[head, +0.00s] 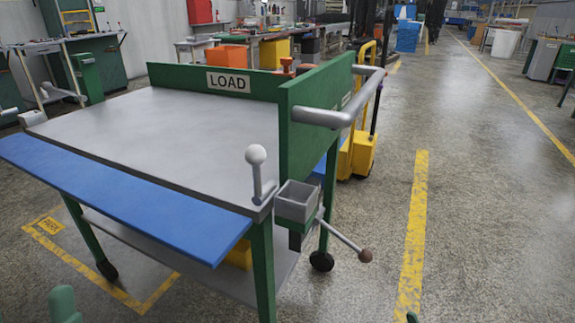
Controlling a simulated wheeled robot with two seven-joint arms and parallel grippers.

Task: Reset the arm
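A cart with a grey top (165,135) and green panels stands in front of me, with a sign reading LOAD (228,82). A lever with a white ball (256,155) stands up at its near right corner. Beside it is a small open grey box (297,200). A rod with a brown knob (365,255) sticks out below the box, sloping down to the right. Green rounded parts (62,302) show at the bottom left edge, and a small green tip (412,317) at the bottom right; what they belong to is unclear. I make out no gripper fingers.
A blue ledge (115,195) runs along the cart's near side, and a grey push handle (340,108) juts out at right. A yellow wheeled thing (358,152) stands behind. Benches and bins fill the back. Open floor (490,210) lies at right, past a yellow line.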

